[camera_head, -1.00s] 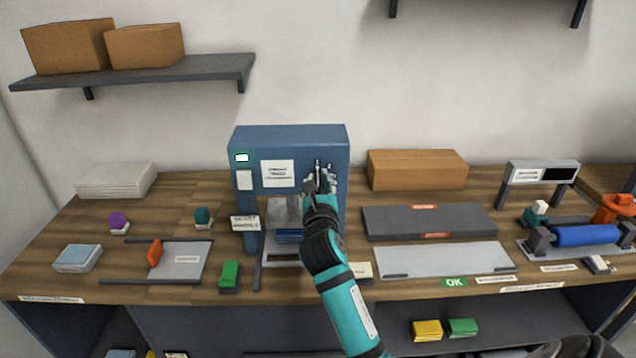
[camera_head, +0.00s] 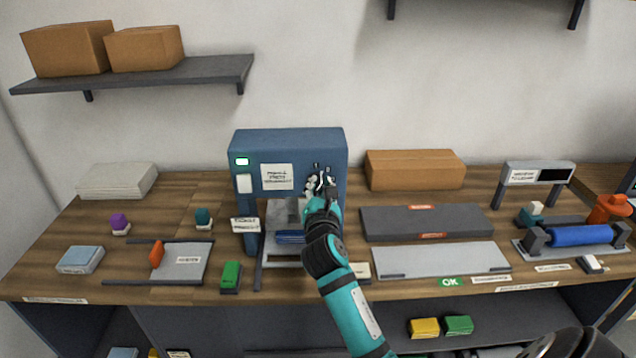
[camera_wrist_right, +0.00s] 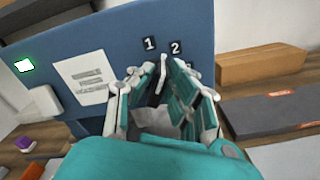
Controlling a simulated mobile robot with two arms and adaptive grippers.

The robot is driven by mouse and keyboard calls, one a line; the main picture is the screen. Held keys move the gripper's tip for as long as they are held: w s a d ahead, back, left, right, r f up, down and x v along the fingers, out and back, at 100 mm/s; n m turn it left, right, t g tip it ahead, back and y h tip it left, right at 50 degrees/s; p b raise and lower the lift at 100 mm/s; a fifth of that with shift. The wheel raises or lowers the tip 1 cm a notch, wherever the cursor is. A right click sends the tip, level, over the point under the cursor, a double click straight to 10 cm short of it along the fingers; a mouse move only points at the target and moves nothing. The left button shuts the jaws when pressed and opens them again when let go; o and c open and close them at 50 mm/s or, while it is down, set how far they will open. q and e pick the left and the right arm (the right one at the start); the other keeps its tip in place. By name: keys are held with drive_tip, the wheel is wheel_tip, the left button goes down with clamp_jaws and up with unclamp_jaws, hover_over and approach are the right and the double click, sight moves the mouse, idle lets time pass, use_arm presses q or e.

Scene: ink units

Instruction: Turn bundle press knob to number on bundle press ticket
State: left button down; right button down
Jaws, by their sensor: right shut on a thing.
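The blue bundle press (camera_head: 288,148) stands at the middle of the bench. Its front carries a white label (camera_head: 277,177), whose print is too small to read, and a lit green indicator (camera_head: 242,161). A small ticket-like label (camera_head: 245,225) sits at its lower left, also unreadable. My right gripper (camera_head: 320,182) is at the right of the press front. In the right wrist view the gripper (camera_wrist_right: 162,72) is shut on the knob (camera_wrist_right: 162,66), a pale piece between the fingers. The numbers 1 (camera_wrist_right: 149,44) and 2 (camera_wrist_right: 175,47) show above it; a further mark is mostly hidden. My left gripper is out of view.
A cardboard box (camera_head: 415,170) and a dark slab (camera_head: 427,221) lie right of the press. A grey plate (camera_head: 441,260) is in front of them. A green block (camera_head: 231,276) and an orange-handled tray (camera_head: 181,261) are at left.

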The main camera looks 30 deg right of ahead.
drive_tip(key=m, duration=0.3)
drive_tip(key=shift+d+f, duration=0.1)
drive_tip(key=m, duration=0.2)
drive_tip(key=shift+s+f+m, duration=0.1)
drive_tip(key=shift+m, duration=0.3)
drive_tip(key=m, duration=0.6)
drive_tip(key=shift+d+f+b, duration=0.15)
drive_tip(key=shift+f+b, duration=0.2)
drive_tip(key=shift+m, duration=0.3)
drive_tip(key=c, duration=1.3)
unclamp_jaws()
drive_tip(key=v, duration=0.7)
drive_tip(key=shift+s+a, duration=0.2)
drive_tip(key=shift+s, duration=0.1)
